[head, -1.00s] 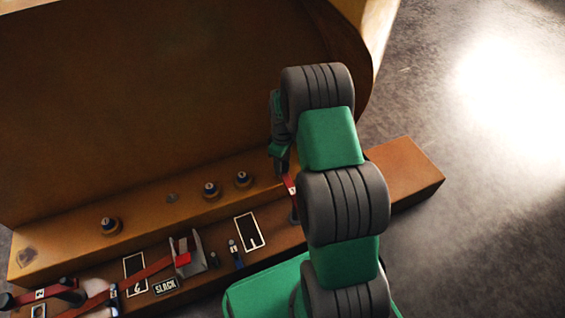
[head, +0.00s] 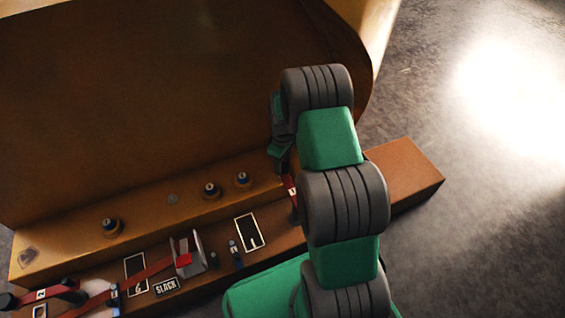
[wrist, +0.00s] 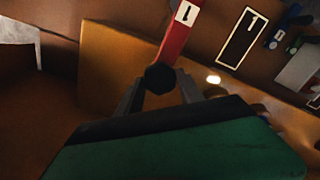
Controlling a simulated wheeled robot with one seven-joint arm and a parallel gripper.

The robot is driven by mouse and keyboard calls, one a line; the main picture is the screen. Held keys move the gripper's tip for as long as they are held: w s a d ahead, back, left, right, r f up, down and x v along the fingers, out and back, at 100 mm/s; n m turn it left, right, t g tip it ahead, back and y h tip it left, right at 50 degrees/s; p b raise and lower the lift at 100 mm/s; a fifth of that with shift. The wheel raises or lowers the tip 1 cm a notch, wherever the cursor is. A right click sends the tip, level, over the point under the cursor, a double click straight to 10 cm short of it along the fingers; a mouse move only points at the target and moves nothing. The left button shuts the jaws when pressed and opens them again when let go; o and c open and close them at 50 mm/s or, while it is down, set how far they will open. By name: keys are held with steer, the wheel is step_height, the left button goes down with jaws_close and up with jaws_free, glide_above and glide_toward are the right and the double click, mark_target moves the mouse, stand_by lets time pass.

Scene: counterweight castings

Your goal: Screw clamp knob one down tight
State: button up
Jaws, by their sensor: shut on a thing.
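The black faceted knob (wrist: 160,77) sits at the end of a red bar marked 1 (wrist: 179,30), and I take it as clamp knob one. My gripper (wrist: 160,80) has one finger on each side of the knob and is shut on it. In the head view, the red bar (head: 290,186) shows only in part beside my arm. My gripper (head: 281,160) is mostly hidden there behind my arm links, and the knob cannot be made out. How tight the knob is cannot be told.
Three blue-capped knobs (head: 211,189) stand on the brown ledge. Left along the front beam are a red bar marked 2 (head: 42,294), a grey bracket (head: 196,252) and a SLACK label (head: 166,286). A tall brown wall (head: 150,90) rises behind. Open floor lies right.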

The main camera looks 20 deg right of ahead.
mark_target(283, 166)
steer(key=m+p, duration=0.1)
steer(key=m, duration=0.2)
steer(key=shift+r+m+p, duration=0.1)
steer(key=shift+m+p, duration=0.3)
steer(key=m+p, duration=0.1)
steer(key=m, duration=0.3)
steer(key=shift+m, duration=0.3)
steer(key=o, duration=1.4)
step_height(283, 166, up, 8)
steer(key=p, duration=0.3)
steer(key=shift+f, duration=0.2)
